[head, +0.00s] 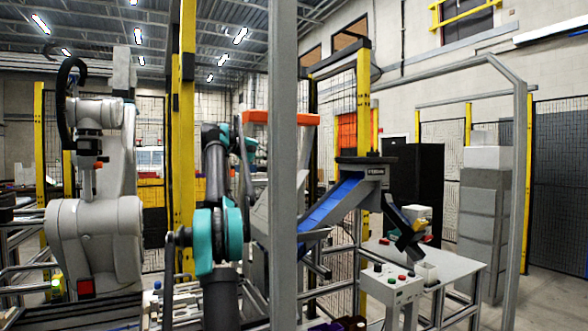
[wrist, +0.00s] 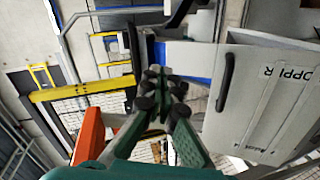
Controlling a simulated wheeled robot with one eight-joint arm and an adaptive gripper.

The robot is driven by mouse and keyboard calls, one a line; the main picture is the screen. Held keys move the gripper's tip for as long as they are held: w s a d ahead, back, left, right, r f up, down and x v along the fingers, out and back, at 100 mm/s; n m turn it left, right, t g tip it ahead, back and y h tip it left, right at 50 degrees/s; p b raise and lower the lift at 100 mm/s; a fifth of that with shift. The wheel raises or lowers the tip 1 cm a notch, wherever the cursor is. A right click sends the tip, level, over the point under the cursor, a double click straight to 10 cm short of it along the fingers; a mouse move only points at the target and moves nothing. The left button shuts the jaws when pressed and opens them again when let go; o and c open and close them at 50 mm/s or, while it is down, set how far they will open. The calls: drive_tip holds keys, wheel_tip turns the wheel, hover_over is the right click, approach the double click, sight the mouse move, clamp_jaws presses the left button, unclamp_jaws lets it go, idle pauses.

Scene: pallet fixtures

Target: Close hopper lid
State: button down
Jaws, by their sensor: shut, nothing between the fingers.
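In the wrist view a grey panel (wrist: 262,95) with the lettering "OPPER" visible fills the right side; it appears to be the hopper lid. A black bar handle (wrist: 225,82) runs along its left edge. My gripper (wrist: 165,80) is in the middle of the wrist view, shut and empty, to the left of the handle and apart from it in the picture. In the head view an orange bar (head: 262,118) and a grey sloping body (head: 262,215), probably of the hopper, stand behind my teal and grey arm. A grey post hides much of them, and my fingers are not clear there.
A thick grey post (head: 283,180) stands close in front of the head camera. A blue-belted conveyor (head: 332,205) slopes to its right, beside a button box (head: 392,285) and a white table (head: 455,266). A grey-white robot arm (head: 95,235) stands at the left.

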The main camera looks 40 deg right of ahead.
wheel_tip(320, 180, down, 4)
drive_tip(key=w+a+m+g+h, duration=0.1)
drive_tip(key=m+h, duration=0.2)
drive_tip(key=m, duration=0.4)
drive_tip(key=w+a+m+h, duration=0.1)
drive_tip(key=a+m+h, duration=0.1)
drive_tip(key=m, duration=0.6)
drive_tip(key=x, duration=0.4)
drive_tip(key=f+x, duration=0.1)
drive_tip(key=x, duration=0.3)
drive_tip(key=f+x, duration=0.1)
drive_tip(key=x, duration=0.3)
drive_tip(key=shift+s+d, duration=0.2)
drive_tip(key=shift+s, duration=0.1)
drive_tip(key=shift+s+d+f, duration=0.15)
drive_tip(key=shift+d+f, duration=0.25)
drive_tip(key=shift+d, duration=0.2)
